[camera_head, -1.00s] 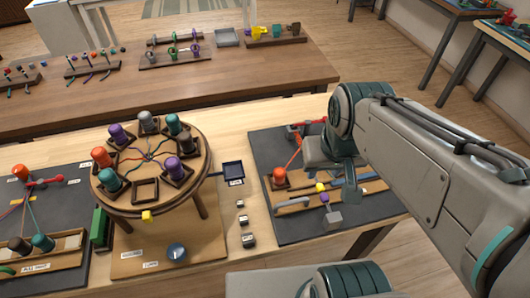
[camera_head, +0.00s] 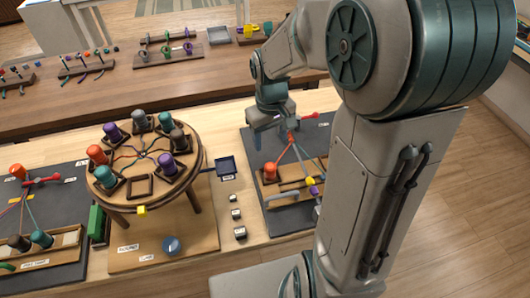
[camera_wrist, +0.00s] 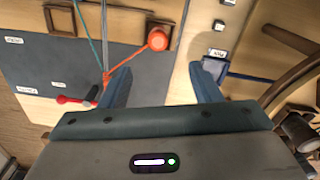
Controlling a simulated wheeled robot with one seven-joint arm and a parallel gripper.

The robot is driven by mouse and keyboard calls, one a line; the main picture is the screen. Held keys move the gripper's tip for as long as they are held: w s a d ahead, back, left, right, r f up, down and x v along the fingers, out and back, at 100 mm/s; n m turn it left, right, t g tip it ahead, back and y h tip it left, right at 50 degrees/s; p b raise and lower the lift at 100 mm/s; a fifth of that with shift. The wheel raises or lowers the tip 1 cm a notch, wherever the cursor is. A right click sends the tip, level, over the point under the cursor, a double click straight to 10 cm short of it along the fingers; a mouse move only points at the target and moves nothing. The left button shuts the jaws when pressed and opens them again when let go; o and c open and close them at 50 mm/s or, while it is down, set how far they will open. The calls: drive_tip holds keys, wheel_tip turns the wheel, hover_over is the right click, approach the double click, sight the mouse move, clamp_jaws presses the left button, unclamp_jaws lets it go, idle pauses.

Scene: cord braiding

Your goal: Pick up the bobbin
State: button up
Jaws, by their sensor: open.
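An orange bobbin (camera_head: 270,171) stands on the dark mat (camera_head: 297,216) at the right, with a red cord running up from it. The wrist view shows this orange bobbin (camera_wrist: 158,40) beyond and between my finger tips, with its cord. My gripper (camera_head: 273,132) is open and empty above the back of that mat; both fingers show in the wrist view (camera_wrist: 162,78). More bobbins, including orange (camera_head: 97,154), purple (camera_head: 112,131) and teal (camera_head: 105,176), stand in square holders on the round wooden stand (camera_head: 120,198). One front holder (camera_head: 139,187) is empty. Which bobbin is meant cannot be told.
A red clamp (camera_wrist: 72,100) lies beside the left finger in the wrist view. A small dark tray (camera_head: 226,168) and several small blocks (camera_head: 237,214) lie between stand and mat. A left mat (camera_head: 60,255) holds more bobbins. A second table (camera_head: 100,106) is behind.

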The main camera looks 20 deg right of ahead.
hover_over(271, 166)
drive_tip(key=f, duration=0.8)
drive_tip(key=shift+a+f, duration=0.25)
drive_tip(key=shift+a, duration=0.1)
drive_tip(key=shift+d+f+p, duration=0.15)
drive_tip(key=shift+f+p, duration=0.05)
drive_tip(key=shift+f, duration=1.25)
drive_tip(key=shift+d+f+p, duration=0.1)
drive_tip(key=shift+f+p, duration=0.1)
drive_tip(key=shift+f, duration=1.25)
drive_tip(key=c, duration=1.2)
drive_tip(key=shift+r, duration=0.2)
